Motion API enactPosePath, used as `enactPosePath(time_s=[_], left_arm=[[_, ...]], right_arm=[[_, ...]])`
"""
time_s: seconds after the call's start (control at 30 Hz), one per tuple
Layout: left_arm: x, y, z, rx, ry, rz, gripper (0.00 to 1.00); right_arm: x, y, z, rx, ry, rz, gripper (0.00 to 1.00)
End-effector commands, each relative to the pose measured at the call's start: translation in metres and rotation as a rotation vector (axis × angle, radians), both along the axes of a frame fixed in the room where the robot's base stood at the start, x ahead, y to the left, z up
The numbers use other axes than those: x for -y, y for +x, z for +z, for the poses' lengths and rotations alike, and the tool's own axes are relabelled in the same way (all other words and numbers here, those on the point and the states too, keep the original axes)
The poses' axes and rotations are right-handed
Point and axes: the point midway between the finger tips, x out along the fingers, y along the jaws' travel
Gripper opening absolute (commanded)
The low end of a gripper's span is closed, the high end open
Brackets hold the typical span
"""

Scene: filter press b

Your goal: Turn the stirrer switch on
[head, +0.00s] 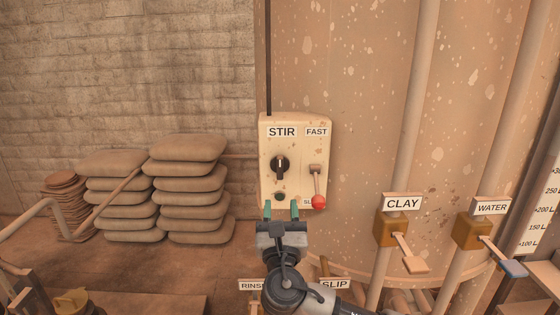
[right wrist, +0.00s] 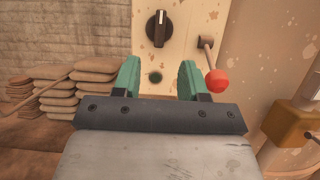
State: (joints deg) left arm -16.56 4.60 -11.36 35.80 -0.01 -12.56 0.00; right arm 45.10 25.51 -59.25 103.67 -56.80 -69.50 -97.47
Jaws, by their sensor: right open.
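The stirrer switch (head: 280,165) is a black rotary knob with a pale pointer line, under the STIR label on a cream control box (head: 268,182). Its pointer stands about upright. It also shows in the right wrist view (right wrist: 158,29), above and beyond the fingers. My right gripper (head: 281,208) is open and empty, with green fingertips, just below the knob near the box's lower edge. A dark green round lamp (head: 280,197) sits between the fingertips in the picture. I cannot tell whether the fingers touch the box. My left gripper is not in view.
A red-ball lever (head: 318,201) under the FAST label hangs close right of my right gripper. Valves labelled CLAY (head: 388,229) and WATER (head: 470,231) stand on pipes further right. Stacked sacks (head: 190,185) lie at left. Rinse (head: 250,285) and slip (head: 335,284) labels are low down.

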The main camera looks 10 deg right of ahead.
Motion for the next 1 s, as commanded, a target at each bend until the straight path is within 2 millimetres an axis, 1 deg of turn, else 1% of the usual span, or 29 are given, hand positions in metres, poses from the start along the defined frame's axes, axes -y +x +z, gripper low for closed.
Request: enactPosePath(time_s=[0.03, 0.1, 0.23, 0.4, 0.5, 0.6, 0.77, 1.0], left_arm=[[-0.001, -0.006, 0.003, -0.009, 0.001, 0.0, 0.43], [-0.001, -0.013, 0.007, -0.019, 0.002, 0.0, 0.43], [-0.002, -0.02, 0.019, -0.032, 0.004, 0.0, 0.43], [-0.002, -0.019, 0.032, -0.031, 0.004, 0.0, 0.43], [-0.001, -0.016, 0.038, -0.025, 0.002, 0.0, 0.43], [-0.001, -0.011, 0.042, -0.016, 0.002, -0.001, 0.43], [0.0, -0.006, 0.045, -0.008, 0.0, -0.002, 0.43], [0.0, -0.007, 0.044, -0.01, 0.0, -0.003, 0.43]], right_arm=[[0.001, 0.003, 0.006, 0.005, -0.009, -0.004, 0.43], [0.003, 0.011, 0.01, 0.005, -0.01, -0.007, 0.43], [0.007, 0.033, 0.021, 0.005, -0.01, -0.008, 0.43], [0.013, 0.063, 0.032, 0.003, -0.008, -0.005, 0.43], [0.016, 0.077, 0.037, 0.003, -0.006, -0.005, 0.43], [0.018, 0.087, 0.04, 0.003, -0.005, -0.004, 0.43], [0.019, 0.095, 0.041, 0.001, -0.005, -0.002, 0.43], [0.02, 0.096, 0.041, 0.001, -0.004, -0.002, 0.43]])
